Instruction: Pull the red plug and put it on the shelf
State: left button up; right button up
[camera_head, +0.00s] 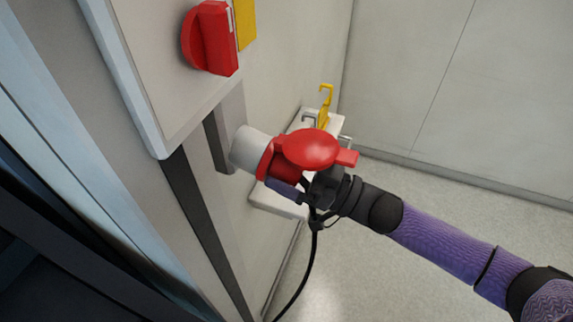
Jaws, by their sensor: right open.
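A red plug connection with a raised round red lid (308,148) sits on a grey cylindrical socket (250,149) on the wall. The red plug (284,167) shows partly below the lid, against the grey socket. A black cable hangs from the gripper area. My right gripper (291,184) comes in from the right at the plug. Its jaws are open, with one purple finger showing below the red body; the other finger is hidden. I cannot tell whether it touches the plug. A white shelf (274,204) is on the wall behind, partly covered by the plug and gripper. My left gripper is not in view.
A red rotary switch (211,39) is on a grey wall box (158,70) above left. A yellow hooked piece (325,104) stands at the shelf's far end. The black cable (306,272) hangs toward the floor. Open floor (400,265) lies to the right.

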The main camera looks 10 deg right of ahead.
dwell(0.6)
grip_shut()
dwell(0.3)
jog(key=v, duration=0.6)
dwell(1.0)
